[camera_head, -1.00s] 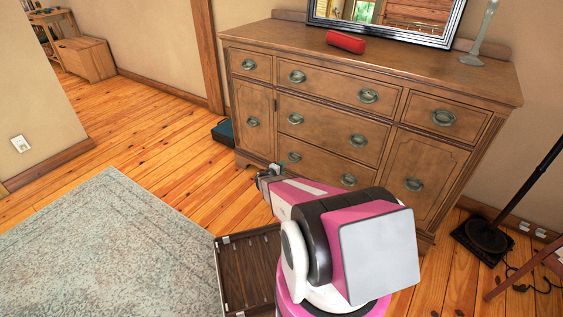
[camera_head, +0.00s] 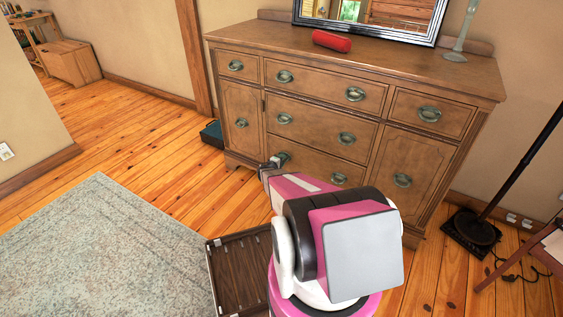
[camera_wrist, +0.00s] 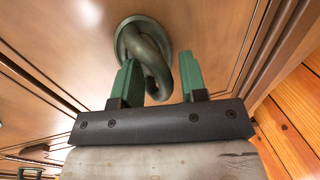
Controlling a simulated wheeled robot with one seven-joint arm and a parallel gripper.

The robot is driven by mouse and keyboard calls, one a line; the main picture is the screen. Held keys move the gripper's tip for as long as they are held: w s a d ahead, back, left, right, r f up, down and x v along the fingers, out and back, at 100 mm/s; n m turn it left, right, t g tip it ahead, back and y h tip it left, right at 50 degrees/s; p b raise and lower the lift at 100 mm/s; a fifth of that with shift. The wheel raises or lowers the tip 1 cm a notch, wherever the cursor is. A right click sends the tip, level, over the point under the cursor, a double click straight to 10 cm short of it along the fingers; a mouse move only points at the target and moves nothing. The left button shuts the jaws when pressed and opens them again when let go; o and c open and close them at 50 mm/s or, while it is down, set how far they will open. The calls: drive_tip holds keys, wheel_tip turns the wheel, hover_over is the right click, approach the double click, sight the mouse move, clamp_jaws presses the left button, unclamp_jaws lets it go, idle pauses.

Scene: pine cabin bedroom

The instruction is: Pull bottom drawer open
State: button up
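The brown wooden dresser (camera_head: 225,103) stands ahead with its drawers closed. Its bottom drawer (camera_head: 312,166) is the lowest in the middle column, partly hidden by my arm. The drawer's right ring handle (camera_head: 338,178) shows just above my arm. My gripper (camera_head: 277,160) is at the drawer's left end, over its left handle. In the wrist view, that dark green ring handle (camera_wrist: 157,62) hangs from a round plate, with its lower loop between and just beyond the two green fingers of my gripper (camera_wrist: 162,82). The fingers are apart; I cannot tell whether they touch the ring.
A dark brown tray-like object (camera_head: 238,272) lies beside my base on the left. A pale patterned rug (camera_head: 90,245) covers the floor at left. A black lamp base (camera_head: 471,231) stands right of the dresser.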

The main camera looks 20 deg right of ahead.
clamp_jaws()
